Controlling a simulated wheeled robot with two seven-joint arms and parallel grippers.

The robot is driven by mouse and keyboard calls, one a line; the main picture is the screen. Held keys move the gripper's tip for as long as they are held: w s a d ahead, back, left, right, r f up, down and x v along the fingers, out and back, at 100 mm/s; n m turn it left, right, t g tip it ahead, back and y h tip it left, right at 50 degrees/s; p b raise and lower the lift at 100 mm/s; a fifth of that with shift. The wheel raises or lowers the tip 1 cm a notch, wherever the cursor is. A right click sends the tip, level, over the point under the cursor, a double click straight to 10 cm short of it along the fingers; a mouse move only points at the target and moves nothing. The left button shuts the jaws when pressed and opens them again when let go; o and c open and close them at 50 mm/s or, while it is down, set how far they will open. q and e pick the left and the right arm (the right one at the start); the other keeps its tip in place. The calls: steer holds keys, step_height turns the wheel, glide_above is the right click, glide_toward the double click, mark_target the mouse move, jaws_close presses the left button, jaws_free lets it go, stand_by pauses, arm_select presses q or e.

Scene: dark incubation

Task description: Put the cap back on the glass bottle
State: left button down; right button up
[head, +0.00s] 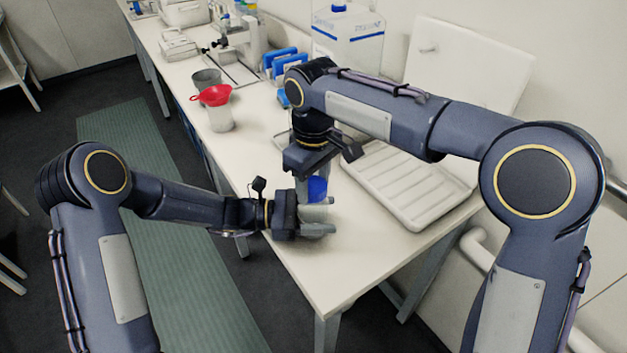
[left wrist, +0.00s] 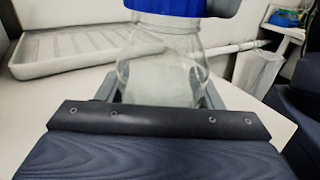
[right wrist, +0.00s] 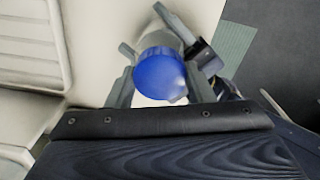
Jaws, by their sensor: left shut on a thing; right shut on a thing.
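The clear glass bottle (head: 316,214) stands upright near the table's front edge. My left gripper (head: 318,224) is shut around its body, and the bottle fills the space between its fingers in the left wrist view (left wrist: 160,75). The blue cap (head: 317,187) is at the top of the bottle, in line with the neck. My right gripper (head: 312,182) comes from above and is shut on the cap, with a finger on each side in the right wrist view (right wrist: 160,74).
A white ribbed tray (head: 407,187) lies just right of the bottle. Blue racks (head: 284,62) and a large jug (head: 347,38) stand farther back. The front table corner is clear.

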steer(key=m, duration=0.6)
steer(key=o, duration=1.2)
steer(key=shift+c, duration=0.2)
step_height(320, 180, up, 12)
arm_select(q)
steer(key=shift+c, duration=1.5)
jaws_free()
